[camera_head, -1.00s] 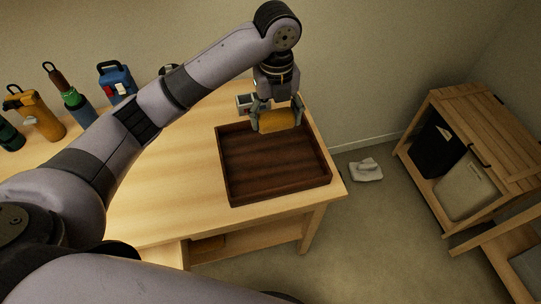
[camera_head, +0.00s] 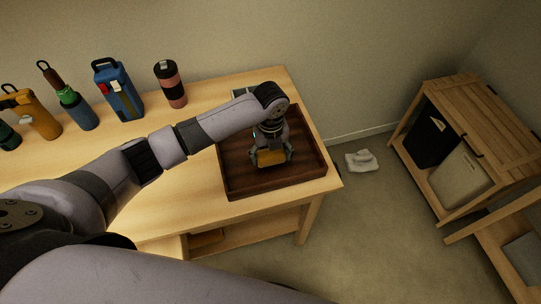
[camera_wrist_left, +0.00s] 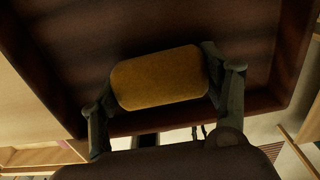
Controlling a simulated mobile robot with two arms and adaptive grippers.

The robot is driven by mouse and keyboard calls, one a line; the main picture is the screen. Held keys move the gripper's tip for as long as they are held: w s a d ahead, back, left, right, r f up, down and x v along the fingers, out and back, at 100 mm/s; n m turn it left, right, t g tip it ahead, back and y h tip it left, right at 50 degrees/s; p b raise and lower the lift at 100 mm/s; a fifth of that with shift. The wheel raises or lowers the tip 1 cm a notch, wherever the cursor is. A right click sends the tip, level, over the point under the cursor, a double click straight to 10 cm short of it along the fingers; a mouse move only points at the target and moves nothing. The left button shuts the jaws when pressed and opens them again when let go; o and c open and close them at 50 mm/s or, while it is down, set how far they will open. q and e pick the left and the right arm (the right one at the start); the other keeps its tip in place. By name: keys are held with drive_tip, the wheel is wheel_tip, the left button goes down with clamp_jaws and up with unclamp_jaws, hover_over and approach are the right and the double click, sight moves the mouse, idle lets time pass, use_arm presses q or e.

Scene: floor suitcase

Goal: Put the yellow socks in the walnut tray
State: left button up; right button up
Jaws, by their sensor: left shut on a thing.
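The yellow socks (camera_head: 270,158) are a rolled bundle between the fingers of my left gripper (camera_head: 271,156), which is shut on them. In the left wrist view the socks (camera_wrist_left: 160,78) lie across between the two fingertips (camera_wrist_left: 163,82). The walnut tray (camera_head: 238,187) is a dark, low-walled tray at the right end of the table. The socks and gripper are over the inside of the tray; its floor (camera_wrist_left: 180,25) fills the background in the wrist view. I cannot tell whether the socks touch the floor. My right gripper is not in view.
The wooden table (camera_head: 180,195) is bare left of the tray. A white cloth (camera_head: 361,161) lies on the floor, and a wooden rack (camera_head: 470,140) stands at the right.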

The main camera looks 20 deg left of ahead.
use_arm(q)
drive_tip(key=shift+f, duration=0.8)
drive_tip(key=shift+f, duration=0.15)
drive_tip(key=o, duration=1.1)
wheel_tip(320, 180, up, 12)
drive_tip(key=shift+r+b, duration=0.2)
drive_tip(key=shift+b, duration=0.2)
